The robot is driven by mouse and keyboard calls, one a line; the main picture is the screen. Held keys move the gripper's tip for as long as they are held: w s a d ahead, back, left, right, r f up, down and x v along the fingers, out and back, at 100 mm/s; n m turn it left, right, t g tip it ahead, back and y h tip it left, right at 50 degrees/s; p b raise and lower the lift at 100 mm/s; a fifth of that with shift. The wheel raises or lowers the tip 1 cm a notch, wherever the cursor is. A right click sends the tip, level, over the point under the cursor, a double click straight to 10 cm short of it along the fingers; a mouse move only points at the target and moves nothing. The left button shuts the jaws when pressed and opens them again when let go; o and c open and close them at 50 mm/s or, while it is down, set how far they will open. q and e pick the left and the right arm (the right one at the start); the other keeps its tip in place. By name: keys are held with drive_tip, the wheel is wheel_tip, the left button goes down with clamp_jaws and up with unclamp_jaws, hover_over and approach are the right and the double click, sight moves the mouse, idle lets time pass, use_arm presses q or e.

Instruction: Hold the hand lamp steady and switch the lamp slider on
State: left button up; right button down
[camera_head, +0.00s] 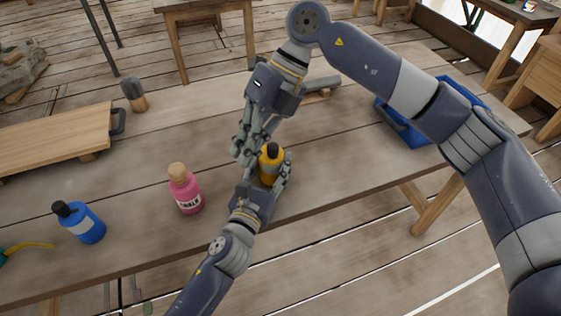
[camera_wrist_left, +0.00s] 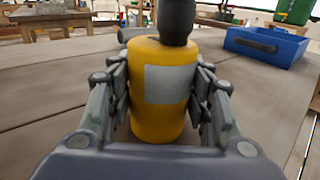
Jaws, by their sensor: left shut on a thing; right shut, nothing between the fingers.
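The hand lamp (camera_head: 270,165) appears as an upright yellow cylinder with a dark top, standing near the table's front edge. In the left wrist view the lamp (camera_wrist_left: 158,110) has a pale grey patch on its side. I cannot make out the slider. My left gripper (camera_head: 271,174) is shut on the lamp's body, with a finger on each side, as the left wrist view also shows (camera_wrist_left: 160,108). My right gripper (camera_head: 243,155) is shut and empty, pointing down just left of the lamp in the head view. I cannot tell whether it touches the lamp.
A pink bottle (camera_head: 185,193) and a blue bottle (camera_head: 84,225) stand to the left on the table (camera_head: 322,185). A blue bin (camera_head: 428,139) is at the right, partly behind my right arm.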

drive_tip(key=s+d+f+m+t+y, duration=0.1)
drive_tip(key=d+f+m+t+y, duration=0.1)
drive_tip(key=d+y, duration=0.4)
drive_tip(key=s+d+f+m+t+y, duration=0.1)
drive_tip(key=d+f+m+t+y, duration=0.1)
drive_tip(key=d+f+m+y, duration=0.3)
drive_tip(key=d+y, duration=0.1)
drive_tip(key=d, duration=0.3)
drive_tip(key=shift+t, duration=0.4)
